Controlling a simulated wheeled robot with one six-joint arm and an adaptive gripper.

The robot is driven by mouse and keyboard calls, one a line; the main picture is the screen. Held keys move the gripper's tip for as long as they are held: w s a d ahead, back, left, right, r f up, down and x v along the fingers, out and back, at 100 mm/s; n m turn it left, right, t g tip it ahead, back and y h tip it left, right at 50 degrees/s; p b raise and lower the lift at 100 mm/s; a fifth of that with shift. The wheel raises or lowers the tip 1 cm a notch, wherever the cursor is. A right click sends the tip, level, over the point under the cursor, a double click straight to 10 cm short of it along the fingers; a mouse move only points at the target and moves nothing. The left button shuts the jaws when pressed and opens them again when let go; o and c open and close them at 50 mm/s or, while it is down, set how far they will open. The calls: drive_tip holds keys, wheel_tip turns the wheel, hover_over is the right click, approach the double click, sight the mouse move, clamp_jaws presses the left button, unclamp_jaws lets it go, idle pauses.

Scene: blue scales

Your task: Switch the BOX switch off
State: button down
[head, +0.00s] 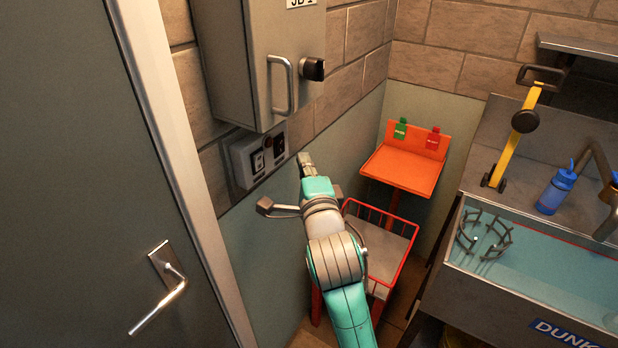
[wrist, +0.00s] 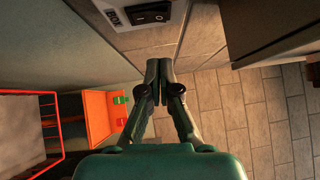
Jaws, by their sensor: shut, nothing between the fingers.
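The switch panel (head: 243,172) is a grey box on the wall under a grey cabinet, with two dark switches side by side. Its near black rocker (head: 258,162) faces the room. In the wrist view a black rocker (wrist: 150,10) shows at the top edge beside a small label (wrist: 113,15) that seems to read BOX. Which way the rocker is tipped is too small to tell. My gripper (head: 305,162) is shut and empty, right of the panel and apart from it. In the wrist view my fingertips (wrist: 159,66) meet below the rocker.
The grey cabinet (head: 230,60) with a handle and black knob juts out above the panel. A grey door (head: 80,170) stands at left. An orange stand (head: 405,170) with red and green tags and a red-railed cart (head: 375,245) stand behind my arm. A sink (head: 540,285) is at right.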

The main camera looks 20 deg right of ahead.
sight(284, 139)
drive_tip(key=shift+w+a+r, duration=0.1)
drive_tip(key=shift+w+a, duration=0.25)
drive_tip(key=shift+w, duration=0.5)
drive_tip(key=shift+w+a+r, duration=0.1)
drive_tip(key=shift+w+a, duration=0.2)
drive_tip(key=shift+w, duration=0.5)
drive_tip(key=shift+w+a+r, duration=0.1)
drive_tip(key=shift+w+a, duration=0.25)
drive_tip(key=shift+w, duration=0.5)
drive_tip(key=shift+w+a+r, duration=0.1)
